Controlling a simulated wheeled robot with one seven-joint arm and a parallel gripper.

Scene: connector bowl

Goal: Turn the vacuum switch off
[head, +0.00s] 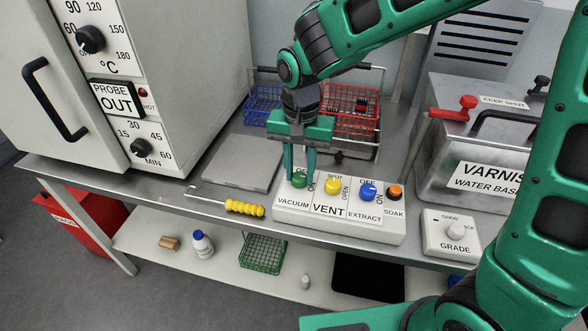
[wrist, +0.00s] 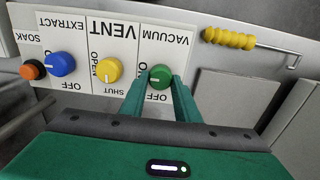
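The vacuum switch is a green round knob (head: 299,180) at the left end of a white control panel (head: 335,212), above the word VACUUM. It also shows in the wrist view (wrist: 160,77), where the lettering is upside down and partly hidden by a finger. My gripper (head: 300,176) points down over the knob. Its two green fingers stand apart, one on each side of the knob, also in the wrist view (wrist: 161,88). I cannot tell whether either finger touches it. The direction of the knob's pointer is hard to make out.
A yellow vent knob (head: 332,185), a blue extract knob (head: 368,192) and an orange soak button (head: 394,192) are close on the right. A yellow-handled hook tool (head: 244,208) lies left. Blue (head: 262,103) and red wire baskets (head: 350,125) stand behind.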

